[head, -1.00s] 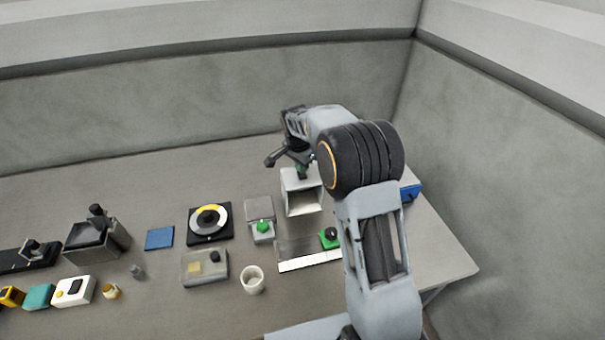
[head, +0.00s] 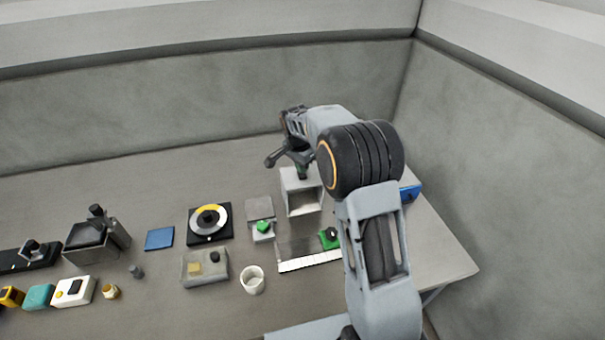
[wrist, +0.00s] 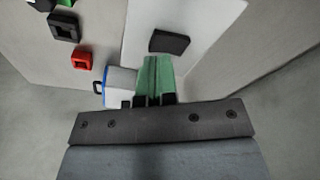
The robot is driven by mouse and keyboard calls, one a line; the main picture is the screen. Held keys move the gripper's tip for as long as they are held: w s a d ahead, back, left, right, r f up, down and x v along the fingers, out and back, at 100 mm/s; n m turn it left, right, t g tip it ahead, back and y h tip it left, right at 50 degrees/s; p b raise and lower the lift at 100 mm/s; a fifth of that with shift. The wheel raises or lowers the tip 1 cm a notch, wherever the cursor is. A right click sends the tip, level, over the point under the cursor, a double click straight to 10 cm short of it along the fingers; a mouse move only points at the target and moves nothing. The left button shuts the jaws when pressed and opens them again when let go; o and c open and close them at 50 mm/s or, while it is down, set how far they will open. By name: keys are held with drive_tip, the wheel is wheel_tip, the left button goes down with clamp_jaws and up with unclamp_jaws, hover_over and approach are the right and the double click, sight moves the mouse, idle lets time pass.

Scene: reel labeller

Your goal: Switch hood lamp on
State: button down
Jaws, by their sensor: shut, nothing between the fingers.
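The hood (head: 290,178) is a pale, box-shaped cover with an open front, standing toward the back right of the table in the head view. In the wrist view its white top (wrist: 200,22) carries a black rocker switch (wrist: 170,42). My gripper (head: 302,174) is over the hood's top, pointing down. In the wrist view its green fingertips (wrist: 155,62) are shut with nothing between them, just beside the switch's near edge. I cannot tell whether they touch the switch or the top. Whether the lamp is lit is not clear.
A grey block with a green knob (head: 262,227) stands left of the hood. A green piece with a black knob (head: 330,238) and a white strip (head: 309,262) lie in front. A white cup (head: 253,280) stands nearer. A blue object (head: 410,192) is to the right, partly behind my arm.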

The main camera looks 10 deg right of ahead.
drive_tip(key=shift+f+b, duration=0.85)
drive_tip(key=shift+f, duration=0.3)
idle(1.1)
drive_tip(key=shift+r, duration=0.15)
drive_tip(key=shift+r+p, duration=2.3)
drive_tip(key=shift+r, duration=1.15)
